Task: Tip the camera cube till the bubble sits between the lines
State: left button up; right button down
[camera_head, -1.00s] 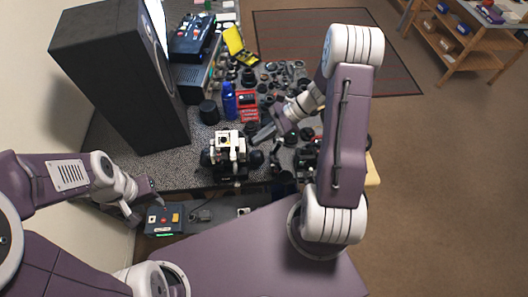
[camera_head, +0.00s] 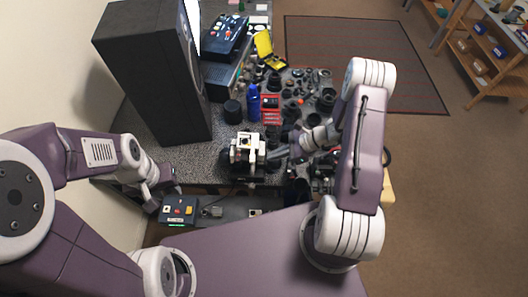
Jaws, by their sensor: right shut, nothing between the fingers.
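The white camera cube (camera_head: 245,149) sits on a black mount (camera_head: 232,174) near the front edge of the speckled table. Its bubble and lines are too small to make out. My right gripper (camera_head: 277,156) is shut and empty, just right of the cube, reaching in from the right. I cannot tell whether it touches the cube or its mount. My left gripper (camera_head: 162,200) is low at the front left, beside a small control box (camera_head: 179,210) and well away from the cube. Its fingers are too small to read.
A tall black cabinet (camera_head: 150,70) stands at the table's left. A blue bottle (camera_head: 253,102), a red box (camera_head: 270,108) and a dark cup (camera_head: 232,111) stand behind the cube. Several dark lens parts crowd the right side. Bare table (camera_head: 190,160) lies left of the cube.

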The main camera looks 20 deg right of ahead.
aim_at(254, 156)
jog(key=a+p, duration=0.1)
jog(key=a, duration=0.1)
jog(key=w+a, duration=0.1)
jog(key=shift+a+r+p, duration=0.2)
jog(key=shift+a+p, duration=0.15)
jog(key=shift+a, duration=0.05)
jog(key=shift+w, duration=0.1)
jog(key=shift+w+a+r+b, duration=0.15)
jog(key=shift+a+r+b, duration=0.1)
jog(key=shift+a+b, duration=0.3)
jog(key=shift+a, duration=0.1)
